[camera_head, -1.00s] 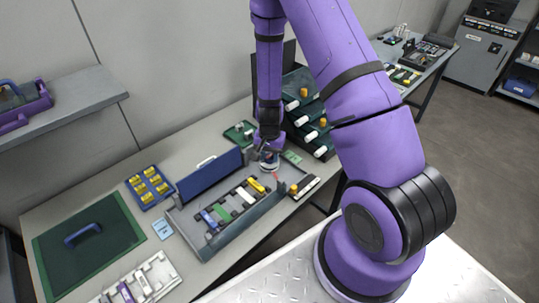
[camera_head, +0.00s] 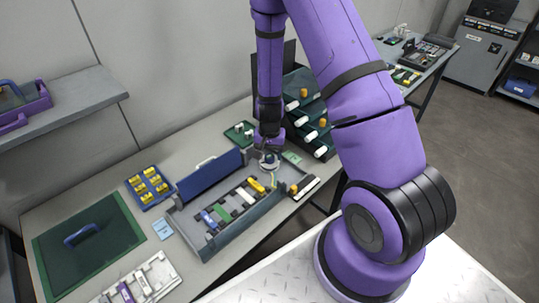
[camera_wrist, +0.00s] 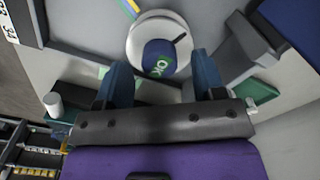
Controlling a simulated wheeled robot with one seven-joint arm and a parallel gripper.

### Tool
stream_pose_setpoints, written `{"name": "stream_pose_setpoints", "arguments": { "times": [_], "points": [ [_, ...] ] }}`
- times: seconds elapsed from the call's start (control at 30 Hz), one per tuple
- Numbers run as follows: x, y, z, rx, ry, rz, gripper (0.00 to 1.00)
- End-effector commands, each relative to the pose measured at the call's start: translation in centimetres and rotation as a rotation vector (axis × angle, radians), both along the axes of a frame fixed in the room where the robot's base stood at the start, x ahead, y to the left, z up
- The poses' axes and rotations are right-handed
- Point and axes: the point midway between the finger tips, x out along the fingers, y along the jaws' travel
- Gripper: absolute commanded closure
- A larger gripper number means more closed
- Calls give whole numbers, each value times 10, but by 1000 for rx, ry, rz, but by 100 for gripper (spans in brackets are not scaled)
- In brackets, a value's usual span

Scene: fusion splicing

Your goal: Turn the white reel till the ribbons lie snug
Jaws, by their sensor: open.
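The white reel (camera_wrist: 157,30) sits at the top middle of the wrist view, with a dark blue hub (camera_wrist: 158,55) that bears a green "OK" mark. Yellow and blue ribbons (camera_wrist: 130,7) run off its upper left. My gripper (camera_wrist: 162,68) is open, its two blue fingers apart on either side below the hub, not closed on it. In the head view my gripper (camera_head: 268,150) is above the reel (camera_head: 269,164) at the far right end of the grey tray (camera_head: 217,244). A yellow ribbon (camera_head: 273,180) shows beside the reel.
The tray holds several coloured blocks (camera_head: 222,212), with a blue lid (camera_head: 210,175) along its back. A rack with white rolls (camera_head: 308,133) stands close right of my gripper. A blue tray of yellow parts (camera_head: 149,186) and a green mat (camera_head: 105,250) lie left.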

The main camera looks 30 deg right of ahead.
Motion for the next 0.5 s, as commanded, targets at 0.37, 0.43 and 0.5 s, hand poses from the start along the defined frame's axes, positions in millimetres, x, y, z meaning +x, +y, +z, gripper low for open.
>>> {"name": "stream_pose_setpoints", "arguments": {
  "times": [0.37, 0.43, 0.5],
  "points": [
    [1, 0, 62, 0, -4, 2, 37],
    [0, 0, 71, 0, -4, 1, 37],
    [1, 0, 80, 0, -4, 1, 37]
  ]
}}
